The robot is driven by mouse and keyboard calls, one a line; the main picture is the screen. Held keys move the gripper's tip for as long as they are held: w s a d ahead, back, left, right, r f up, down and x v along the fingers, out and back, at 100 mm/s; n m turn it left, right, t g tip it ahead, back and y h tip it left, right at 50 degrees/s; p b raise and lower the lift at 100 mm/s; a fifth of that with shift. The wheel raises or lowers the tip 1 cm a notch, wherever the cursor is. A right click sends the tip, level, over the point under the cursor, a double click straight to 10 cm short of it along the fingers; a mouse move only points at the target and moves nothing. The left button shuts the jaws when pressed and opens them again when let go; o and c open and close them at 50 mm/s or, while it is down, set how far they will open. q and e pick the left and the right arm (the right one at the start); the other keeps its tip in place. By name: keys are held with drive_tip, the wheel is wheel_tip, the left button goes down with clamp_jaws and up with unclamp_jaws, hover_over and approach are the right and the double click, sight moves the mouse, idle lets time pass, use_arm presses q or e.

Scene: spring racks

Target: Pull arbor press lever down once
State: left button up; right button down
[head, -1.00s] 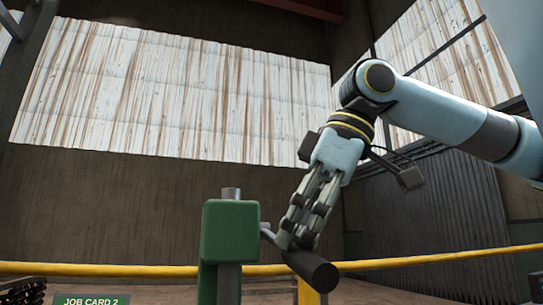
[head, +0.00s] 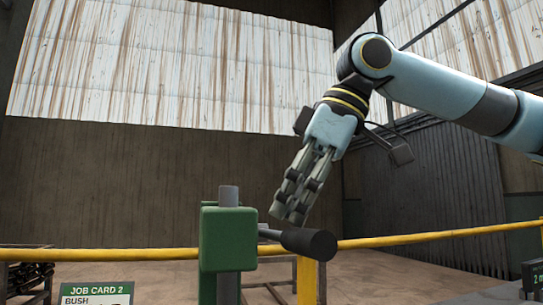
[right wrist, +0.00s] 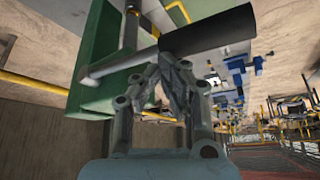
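The green arbor press (head: 228,238) stands left of centre in the head view, with its grey ram (head: 229,196) sticking up from the top. Its lever ends in a thick black handle (head: 310,243) pointing right and slightly down. My right gripper (head: 281,217) hangs just above the lever, tips down, fingers together. In the right wrist view the fingertips (right wrist: 172,66) meet close to the grey lever rod (right wrist: 118,66) and the black handle (right wrist: 212,30). I see nothing held between them; whether they touch the lever is unclear. My left gripper is not in view.
A yellow rail (head: 410,239) runs across behind the press. A green job card sign (head: 95,292) stands at lower left. A dark box with a display (head: 533,277) is at lower right.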

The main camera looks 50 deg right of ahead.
drive_tip(key=s+a, duration=0.1)
drive_tip(key=s+r, duration=0.1)
drive_tip(key=s, duration=0.1)
drive_tip(key=s+a, duration=0.1)
drive_tip(key=s, duration=0.1)
drive_tip(key=shift+s+a+r+b, duration=0.1)
drive_tip(key=shift+a+r+b, duration=0.25)
drive_tip(key=shift+r, duration=0.05)
drive_tip(key=shift+s+a+r+b, duration=0.1)
drive_tip(key=shift+s+a+b, duration=0.15)
drive_tip(key=shift+s, duration=0.2)
drive_tip(key=shift+s+a+r+b, duration=0.1)
drive_tip(key=shift+s+a+b, duration=0.1)
drive_tip(key=shift+s, duration=0.2)
drive_tip(key=shift+s+a+r+b, duration=0.2)
drive_tip(key=shift+s+a+b, duration=0.15)
drive_tip(key=shift+s+b, duration=0.25)
drive_tip(key=shift+s+a+r+b, duration=0.15)
drive_tip(key=shift+s+a+r, duration=0.25)
drive_tip(key=shift+s, duration=0.2)
drive_tip(key=shift+s+a+r+b, duration=0.15)
drive_tip(key=shift+s+a+r, duration=0.1)
drive_tip(key=shift+s+a, duration=0.25)
drive_tip(key=shift+d, duration=0.15)
